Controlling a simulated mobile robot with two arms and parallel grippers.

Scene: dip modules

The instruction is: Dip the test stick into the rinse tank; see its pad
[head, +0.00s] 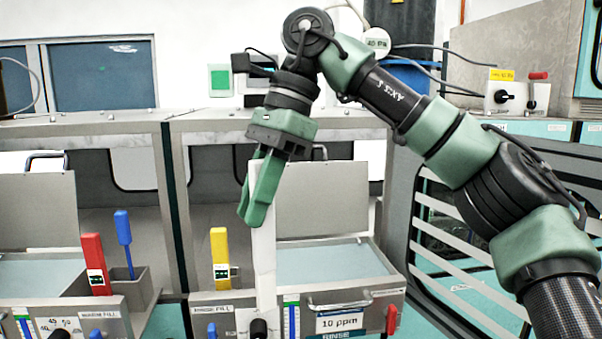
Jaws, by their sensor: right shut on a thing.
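My right gripper (258,205) hangs fingers-down over the front of the right-hand tank. It is shut on a long white stick (263,265), which looks like the test stick and points downward, nearly upright. The stick's lower part overlaps the tank's front edge in the picture; I cannot tell whether it touches anything. I cannot make out a pad on it. The rinse tank (380,293) has labels reading "10 ppm" and "RINSE" on its front and pale blue liquid (335,262) inside. My left gripper is not in view.
A yellow upright block (219,257) stands left of the stick. On the left tank are a red block (95,262) and a blue-handled tool (123,240) in a grey holder (128,288). Grey panels (322,205) rise behind the basins. A slatted frame (450,270) stands right.

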